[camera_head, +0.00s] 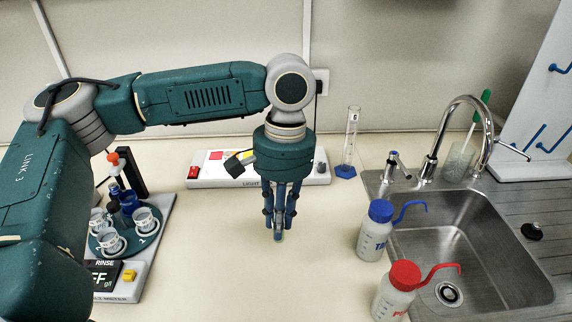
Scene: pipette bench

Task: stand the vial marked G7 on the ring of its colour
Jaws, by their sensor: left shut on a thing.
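My left gripper (279,232) points straight down over the middle of the bench, with its fingers close together. It is shut on a small vial (279,238), mostly hidden between the fingers. Only a pale, greenish lower end shows at the fingertips. Its mark is not readable, so I cannot tell whether it is G7. I cannot tell whether its base touches the bench. No coloured ring is clearly visible on the open bench top. My right gripper is not in view.
A white strip unit (205,183) and a measuring cylinder (349,145) stand behind the gripper. A cup carousel device (130,283) is at left. Blue-capped (374,235) and red-capped (397,292) wash bottles stand before the sink (455,235). The bench front centre is clear.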

